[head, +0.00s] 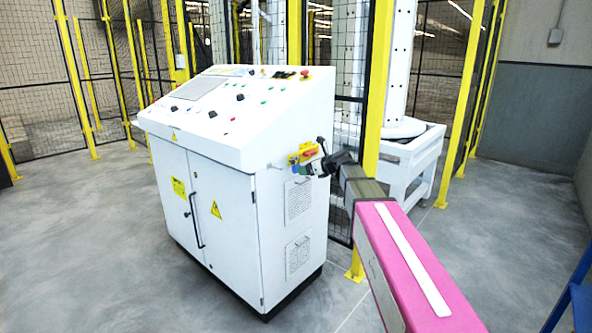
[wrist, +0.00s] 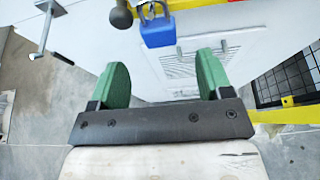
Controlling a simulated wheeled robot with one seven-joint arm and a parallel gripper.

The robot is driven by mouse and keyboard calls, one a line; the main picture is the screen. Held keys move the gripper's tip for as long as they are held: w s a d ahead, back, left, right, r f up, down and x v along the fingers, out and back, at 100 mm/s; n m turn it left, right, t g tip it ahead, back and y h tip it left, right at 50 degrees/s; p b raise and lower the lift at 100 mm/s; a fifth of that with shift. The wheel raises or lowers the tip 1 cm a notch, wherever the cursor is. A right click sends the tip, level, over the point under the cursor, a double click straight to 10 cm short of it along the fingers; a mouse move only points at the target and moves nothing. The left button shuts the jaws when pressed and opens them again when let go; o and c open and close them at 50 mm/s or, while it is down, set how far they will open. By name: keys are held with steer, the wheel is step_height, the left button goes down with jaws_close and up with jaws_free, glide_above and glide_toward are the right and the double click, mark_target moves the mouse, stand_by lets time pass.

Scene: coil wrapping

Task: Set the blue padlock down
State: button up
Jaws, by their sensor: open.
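The blue padlock (wrist: 158,30) shows in the wrist view, hanging upright by its shackle at the side of the white cabinet (wrist: 190,55). It is beyond the fingertips, near the middle of the gap, and neither finger touches it. My gripper (wrist: 162,62) is open, with its two green fingers spread wide and nothing between them. In the head view my gripper (head: 312,167) is at the right side of the cabinet (head: 255,210), just below a red and yellow switch (head: 304,152). The padlock is small there and hard to make out beside the gripper.
A grey knob (wrist: 121,16) is left of the padlock in the wrist view. A metal peg (wrist: 45,28) sticks out farther left. A yellow post (head: 377,90) and mesh fence stand close behind my arm. Open floor (head: 80,240) lies left of the cabinet.

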mark_target(296, 165)
steer(key=x, duration=0.5)
steer(key=shift+w, duration=0.1)
steer(key=c, duration=1.2)
steer(key=shift+o, duration=0.2)
steer(key=shift+r, duration=0.1)
